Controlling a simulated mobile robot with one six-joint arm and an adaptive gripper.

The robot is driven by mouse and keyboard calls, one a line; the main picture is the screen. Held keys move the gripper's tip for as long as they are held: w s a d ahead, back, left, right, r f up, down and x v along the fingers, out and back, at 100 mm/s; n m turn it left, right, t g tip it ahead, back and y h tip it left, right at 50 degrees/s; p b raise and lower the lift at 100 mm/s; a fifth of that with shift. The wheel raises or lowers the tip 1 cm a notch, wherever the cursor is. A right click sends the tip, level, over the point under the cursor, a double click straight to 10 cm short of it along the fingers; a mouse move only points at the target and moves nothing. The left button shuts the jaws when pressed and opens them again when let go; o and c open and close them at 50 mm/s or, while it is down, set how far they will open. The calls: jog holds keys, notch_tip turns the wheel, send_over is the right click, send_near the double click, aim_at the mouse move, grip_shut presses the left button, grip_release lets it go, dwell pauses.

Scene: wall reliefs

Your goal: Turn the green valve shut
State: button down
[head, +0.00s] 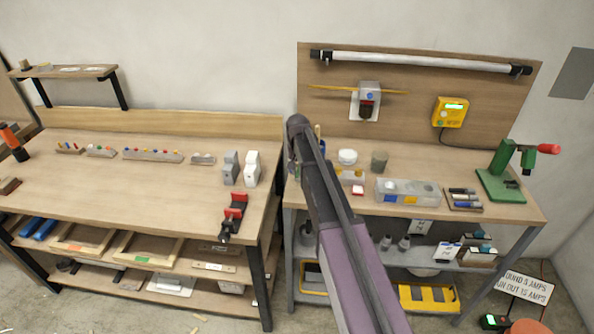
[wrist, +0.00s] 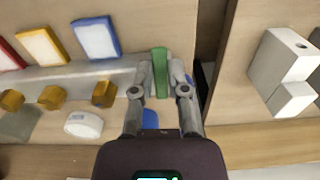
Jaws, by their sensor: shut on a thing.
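In the wrist view my gripper (wrist: 160,70) is shut on a narrow green piece (wrist: 160,72), which looks like the green valve's handle. The piece stands upright in the picture, with one finger on each side. It lies at the right end of a grey strip or pipe (wrist: 60,77). The rest of the valve is hidden by the fingers. In the head view my arm covers this spot, and neither the gripper nor the green valve can be made out.
Along the strip are a blue-edged plate (wrist: 95,38), a yellow-edged plate (wrist: 42,47) and several brass-yellow blocks (wrist: 103,93). A white round piece (wrist: 84,124) lies below them. Grey-white blocks (wrist: 283,72) stand right of a dark gap. A green press (head: 502,182) stands at the right bench's end.

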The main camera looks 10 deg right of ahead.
jog(key=shift+s+d+n, duration=0.1)
jog(key=shift+n, duration=0.3)
jog(key=c, duration=0.6)
grip_release()
jog(key=shift+c, duration=0.2)
jog(key=shift+m, duration=0.3)
jog(key=shift+w+a+m, duration=0.2)
jog(key=shift+a+m, duration=0.15)
jog(key=shift+m, duration=0.35)
notch_tip(320, 180, up, 14)
jog(key=p, duration=1.4)
jog(key=s+f+n+b, duration=0.2)
jog(key=s+f+b, duration=0.7)
jog(key=s, duration=0.6)
jog(key=s+f+n+b, duration=0.3)
jog(key=s+f+b, duration=0.7)
jog(key=s, duration=0.5)
jog(key=shift+f, duration=0.35)
